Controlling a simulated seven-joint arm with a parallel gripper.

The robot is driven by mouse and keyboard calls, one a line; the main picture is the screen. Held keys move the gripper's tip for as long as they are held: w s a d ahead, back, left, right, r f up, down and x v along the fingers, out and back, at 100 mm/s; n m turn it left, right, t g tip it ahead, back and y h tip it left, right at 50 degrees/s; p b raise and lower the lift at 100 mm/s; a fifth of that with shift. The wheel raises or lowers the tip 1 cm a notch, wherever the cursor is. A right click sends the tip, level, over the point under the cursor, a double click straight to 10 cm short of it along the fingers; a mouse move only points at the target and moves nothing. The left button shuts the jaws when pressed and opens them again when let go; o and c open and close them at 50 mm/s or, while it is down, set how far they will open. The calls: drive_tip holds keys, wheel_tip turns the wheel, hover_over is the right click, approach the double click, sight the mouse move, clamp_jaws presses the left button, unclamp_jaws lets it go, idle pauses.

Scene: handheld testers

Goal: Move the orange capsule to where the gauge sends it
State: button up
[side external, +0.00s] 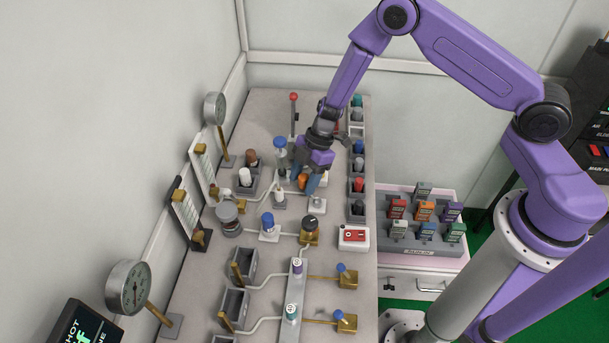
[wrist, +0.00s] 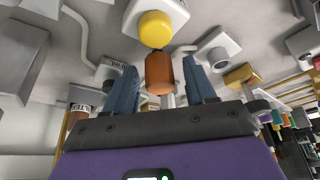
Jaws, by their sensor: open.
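The orange capsule (side external: 303,181) stands between the two blue fingers of my gripper (side external: 305,184) in the side view. In the wrist view the orange capsule (wrist: 159,73) shows between the spread fingers of my gripper (wrist: 160,70), with a visible gap on each side. My gripper is open. A round dial gauge (side external: 131,286) stands at the lower left of the bench, and another dial gauge (side external: 214,108) stands at the upper left. Their readings are too small to tell. The fingers hide part of the capsule and its seat in the side view.
Grey bins with capsules (side external: 249,177) stand left of my gripper, and a column of slots (side external: 358,186) runs along the right edge. A red-topped lever (side external: 293,112) stands behind. A yellow knob (wrist: 155,29) is close to the capsule.

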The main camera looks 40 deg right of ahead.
drive_tip(key=v, duration=1.2)
drive_tip(key=s+r+m+h, duration=0.1)
drive_tip(key=s+r, duration=0.4)
drive_tip(key=s, duration=0.3)
drive_tip(key=s+r+m+h, duration=0.1)
drive_tip(key=s+r, duration=0.4)
drive_tip(key=s, duration=0.3)
drive_tip(key=s+r+m+g+h, duration=0.1)
drive_tip(key=s+r, duration=0.4)
drive_tip(key=s, duration=0.3)
drive_tip(key=shift+s, duration=0.4)
drive_tip(key=shift+o, duration=0.5)
drive_tip(key=s+d+r+m+t+h, duration=0.1)
drive_tip(key=s+d+m, duration=0.1)
drive_tip(key=s+d, duration=0.3)
drive_tip(key=shift+s+d+r, duration=0.3)
drive_tip(key=shift+d+r, duration=0.05)
